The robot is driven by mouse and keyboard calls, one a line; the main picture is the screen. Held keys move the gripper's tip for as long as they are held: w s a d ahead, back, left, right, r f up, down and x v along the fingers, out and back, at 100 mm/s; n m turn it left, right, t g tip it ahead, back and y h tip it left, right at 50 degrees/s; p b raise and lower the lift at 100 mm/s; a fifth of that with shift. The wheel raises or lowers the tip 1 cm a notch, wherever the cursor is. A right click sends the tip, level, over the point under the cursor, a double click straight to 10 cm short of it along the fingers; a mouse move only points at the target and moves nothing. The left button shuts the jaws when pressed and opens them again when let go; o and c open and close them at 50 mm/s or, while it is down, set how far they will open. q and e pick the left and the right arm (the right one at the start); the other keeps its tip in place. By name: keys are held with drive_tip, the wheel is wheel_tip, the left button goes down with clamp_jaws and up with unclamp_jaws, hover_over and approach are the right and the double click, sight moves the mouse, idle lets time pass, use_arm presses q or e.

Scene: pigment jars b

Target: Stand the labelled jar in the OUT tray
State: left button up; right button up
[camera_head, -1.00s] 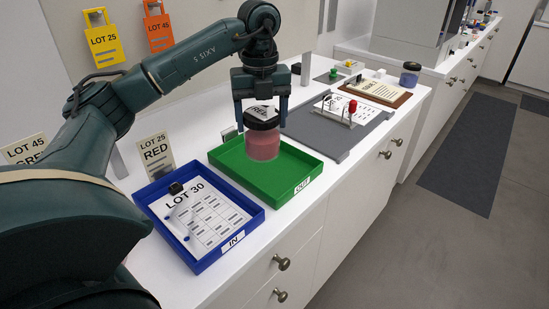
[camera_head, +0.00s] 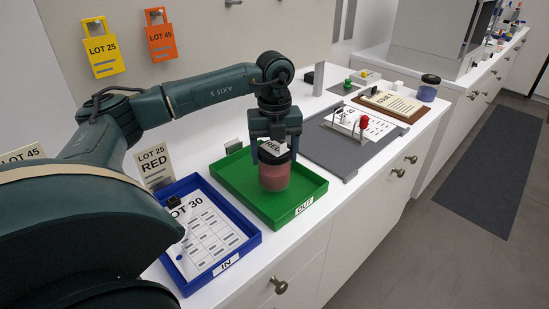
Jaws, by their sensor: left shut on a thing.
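The labelled jar (camera_head: 274,178) has red contents, a black lid and a white label on top reading RED. My left gripper (camera_head: 275,153) points down and is shut on the jar at its lid. The jar is upright inside the outline of the green OUT tray (camera_head: 300,211), in its right half. Whether its base touches the tray floor I cannot tell. The tray holds nothing else that I see. My right gripper is not in view.
The blue IN tray (camera_head: 222,268) with a LOT 30 sheet stands left of the green tray, close to it. A grey mat (camera_head: 331,151) with a stand and red knob (camera_head: 363,122) lies to the right. A blue jar (camera_head: 428,88) stands beyond a clipboard (camera_head: 391,104).

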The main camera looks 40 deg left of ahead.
use_arm(q)
drive_tip(key=shift+f, duration=1.05)
drive_tip(key=shift+f, duration=0.15)
drive_tip(key=o, duration=1.1)
wheel_tip(320, 180, up, 12)
drive_tip(key=shift+r+b, duration=0.2)
drive_tip(key=shift+b, duration=0.2)
drive_tip(key=shift+f, duration=0.1)
